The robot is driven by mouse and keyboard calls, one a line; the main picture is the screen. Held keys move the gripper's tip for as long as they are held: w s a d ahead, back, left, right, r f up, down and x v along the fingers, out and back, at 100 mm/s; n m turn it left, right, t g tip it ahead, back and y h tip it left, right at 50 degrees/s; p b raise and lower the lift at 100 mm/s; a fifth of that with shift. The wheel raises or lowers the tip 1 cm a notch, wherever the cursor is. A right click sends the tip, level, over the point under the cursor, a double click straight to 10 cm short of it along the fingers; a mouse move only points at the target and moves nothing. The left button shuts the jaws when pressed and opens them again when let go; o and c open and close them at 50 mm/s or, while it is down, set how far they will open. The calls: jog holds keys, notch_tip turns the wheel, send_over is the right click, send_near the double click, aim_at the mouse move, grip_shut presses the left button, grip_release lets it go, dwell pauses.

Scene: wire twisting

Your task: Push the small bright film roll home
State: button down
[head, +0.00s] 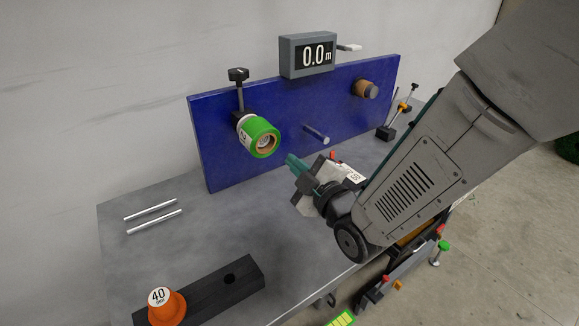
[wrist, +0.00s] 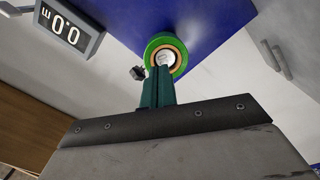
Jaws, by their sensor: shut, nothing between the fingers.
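The bright green film roll (head: 258,137) sits on a holder at the left part of the blue panel (head: 225,110), with its brown core and a pale centre facing out. It also shows in the wrist view (wrist: 152,47), just beyond the fingertips. My gripper (head: 290,158) is shut and empty, its teal fingers pointing toward the roll. In the head view a gap shows between the fingertips and the roll. In the wrist view the fingers (wrist: 157,72) overlap the roll's lower edge, and I cannot tell contact from that view. How far the roll sits on its holder is hidden.
A grey display reading 0.0 m (head: 307,54) stands on top of the panel. A bare peg (head: 316,134) and a brown roll (head: 366,89) are to the right. Two silver rods (head: 153,216) lie at left. An orange cone marked 40 (head: 167,306) sits on a black block (head: 222,287) in front.

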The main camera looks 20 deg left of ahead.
jog(key=shift+n+y, duration=0.3)
jog(key=shift+y, duration=0.2)
jog(key=shift+w+a+r, duration=0.1)
jog(key=shift+w+a, duration=0.4)
jog(key=shift+a, duration=0.45)
jog(key=shift+w+a+r, duration=0.1)
jog(key=shift+w+a, duration=0.35)
jog(key=shift+a, duration=0.5)
jog(key=shift+w+a+r, duration=0.1)
jog(key=shift+w+a, duration=0.4)
jog(key=shift+a, duration=0.45)
jog(key=shift+x, duration=0.95)
send_near(263, 141)
jog(key=v, duration=0.3)
jog(key=shift+d, duration=0.2)
jog(key=shift+x, duration=4.4)
jog(key=shift+x, duration=0.9)
